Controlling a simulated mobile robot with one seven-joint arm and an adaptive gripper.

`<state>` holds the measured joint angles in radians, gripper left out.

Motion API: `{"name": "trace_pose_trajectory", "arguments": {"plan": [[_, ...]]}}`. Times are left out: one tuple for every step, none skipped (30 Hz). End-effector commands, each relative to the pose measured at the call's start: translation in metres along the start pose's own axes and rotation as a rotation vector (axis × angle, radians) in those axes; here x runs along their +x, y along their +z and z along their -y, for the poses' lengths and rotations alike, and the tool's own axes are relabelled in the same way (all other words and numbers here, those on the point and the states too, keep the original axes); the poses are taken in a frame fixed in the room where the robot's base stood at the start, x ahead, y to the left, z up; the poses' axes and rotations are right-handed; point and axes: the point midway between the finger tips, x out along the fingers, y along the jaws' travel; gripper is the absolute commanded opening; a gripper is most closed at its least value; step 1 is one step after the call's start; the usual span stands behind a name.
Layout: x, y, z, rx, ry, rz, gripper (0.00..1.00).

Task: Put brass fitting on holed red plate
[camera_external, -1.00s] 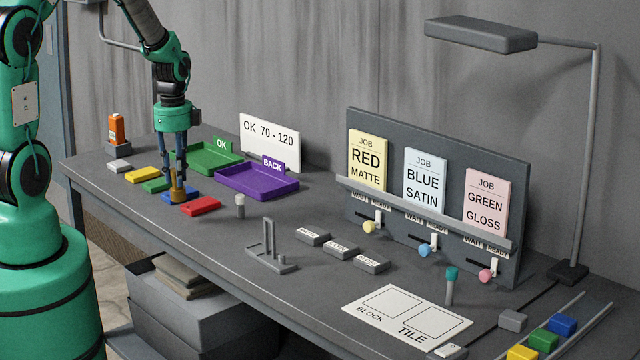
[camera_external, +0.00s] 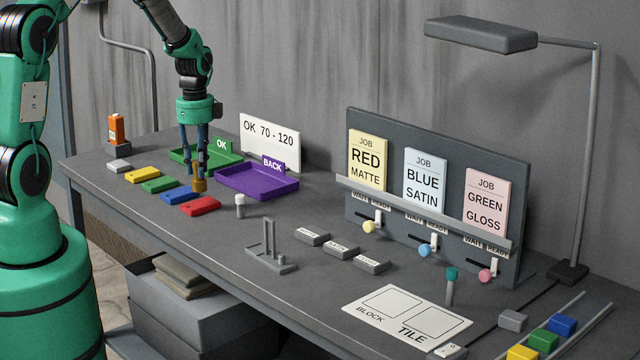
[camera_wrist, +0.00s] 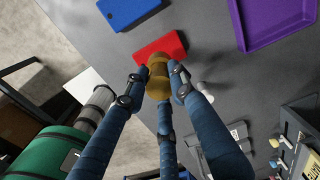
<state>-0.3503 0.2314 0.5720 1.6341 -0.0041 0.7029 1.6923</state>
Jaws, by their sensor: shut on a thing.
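My gripper (camera_external: 197,174) has dark blue fingers and is shut on the brass fitting (camera_external: 199,186), a small golden cylinder held upright. In the external view the fitting is at the back left edge of the red plate (camera_external: 203,207). In the wrist view the fitting (camera_wrist: 158,82) sits between my fingertips (camera_wrist: 157,88) and covers part of the red plate (camera_wrist: 160,48). I cannot tell whether the fitting touches the plate. Any hole in the red plate is hidden or too small to see.
A blue plate (camera_external: 176,196), green plate (camera_external: 158,185) and yellow plate (camera_external: 142,174) lie in a row to the left. A purple tray (camera_external: 258,193) and a green tray (camera_external: 185,157) stand behind. A small grey-white post (camera_external: 240,207) stands to the right.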

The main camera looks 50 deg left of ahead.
Motion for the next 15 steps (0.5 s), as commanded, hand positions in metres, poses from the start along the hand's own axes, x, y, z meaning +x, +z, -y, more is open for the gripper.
{"name": "trace_pose_trajectory", "arguments": {"plan": [[0.0,0.0,0.0,0.0,-0.001,0.0,0.0],[0.001,0.0,0.0,0.0,0.0,0.0,0.0],[0.002,0.0,0.0,0.0,0.0,0.0,0.0],[0.004,0.0,0.0,0.0,0.0,0.0,0.0],[0.007,0.0,0.0,0.0,0.0,0.0,0.0],[0.011,0.0,0.0,0.0,0.001,0.0,0.0],[0.014,0.0,0.0,0.0,0.001,0.0,0.0],[0.018,0.0,-0.001,0.0,0.002,0.0,0.0],[0.022,0.0,-0.001,0.0,0.002,0.0,0.0],[0.026,0.0,-0.001,0.0,0.003,0.0,0.0],[0.028,0.0,-0.001,0.0,0.002,0.0,0.0],[0.031,0.0,-0.001,0.0,0.001,0.0,0.0],[0.033,0.0,0.0,0.0,0.0,0.0,0.0],[0.034,0.0,0.0,0.0,0.0,0.0,0.0],[0.035,0.0,0.0,0.0,-0.001,0.0,0.0]]}}
